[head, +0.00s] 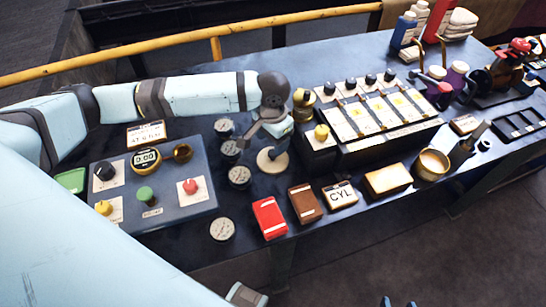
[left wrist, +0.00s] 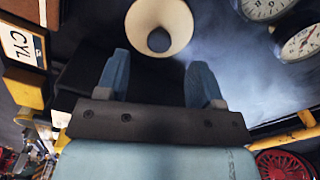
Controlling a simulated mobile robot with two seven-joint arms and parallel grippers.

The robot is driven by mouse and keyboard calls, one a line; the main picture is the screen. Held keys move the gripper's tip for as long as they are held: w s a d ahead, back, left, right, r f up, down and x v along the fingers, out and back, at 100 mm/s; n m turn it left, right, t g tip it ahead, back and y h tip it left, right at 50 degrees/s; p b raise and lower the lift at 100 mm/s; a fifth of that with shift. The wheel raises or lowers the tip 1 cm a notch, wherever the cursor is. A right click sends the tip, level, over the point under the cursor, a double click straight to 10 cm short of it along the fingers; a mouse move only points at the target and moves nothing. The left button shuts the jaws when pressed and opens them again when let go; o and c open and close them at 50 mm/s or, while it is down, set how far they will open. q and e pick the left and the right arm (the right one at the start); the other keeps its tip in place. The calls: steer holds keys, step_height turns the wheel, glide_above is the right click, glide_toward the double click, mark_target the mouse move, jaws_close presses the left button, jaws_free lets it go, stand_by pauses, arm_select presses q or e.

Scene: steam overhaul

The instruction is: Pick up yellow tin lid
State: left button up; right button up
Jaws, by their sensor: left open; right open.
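A pale cream-yellow round lid (head: 268,166) with a small dark knob lies on the dark bench top, below my left gripper (head: 275,143). In the left wrist view the lid (left wrist: 144,30) shows at the top, just beyond the fingertips. My left gripper (left wrist: 158,68) is open, with nothing between its fingers. The head view partly hides the lid behind the gripper, so the exact height gap is unclear. My right gripper (head: 399,302) shows only as two parted fingertips at the bottom edge; it is open and empty, away from the bench.
Several round gauges (head: 239,176) lie left of the lid. A red book (head: 269,218), a brown book (head: 305,203) and a CYL box (head: 340,195) line the front edge. A panel with knobs (head: 150,190) stands left, a valve rack (head: 375,115) right. A brass tin (head: 432,164) stands further right.

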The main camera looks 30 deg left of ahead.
mark_target(273, 153)
arm_select(q)
steer(key=shift+w+f, duration=0.1)
steer(key=shift+f, duration=3.1)
steer(key=shift+d, duration=0.1)
steer(key=shift+c, duration=0.3)
steer(key=c, duration=0.9)
